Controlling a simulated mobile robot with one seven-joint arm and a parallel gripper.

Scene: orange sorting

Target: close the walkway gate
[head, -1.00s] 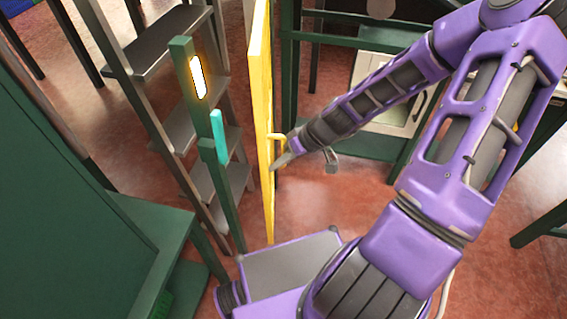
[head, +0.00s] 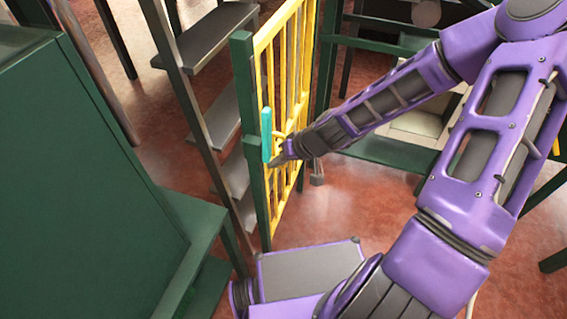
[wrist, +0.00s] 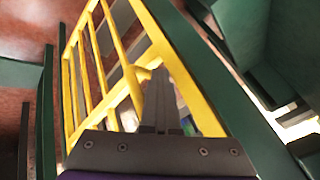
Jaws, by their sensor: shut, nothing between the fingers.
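The yellow barred walkway gate (head: 275,30) stands with its near edge right at the green post (head: 243,80) in the head view. I see no clear gap between the edge and the post there. A teal piece (head: 266,135) is upright on the post beside the gate's edge. My gripper (head: 283,155) is shut and empty, its tip at the gate near the teal piece; I cannot tell if it touches. In the wrist view the shut fingers (wrist: 160,75) lie in front of the gate's yellow frame (wrist: 190,80), with a green post beside it.
Grey steps (head: 215,38) stand behind the gate on the left. A large green cabinet or panel (head: 70,170) fills the left side. A green-framed bench (head: 385,155) stands behind my arm. Reddish floor (head: 325,220) is open right of the gate.

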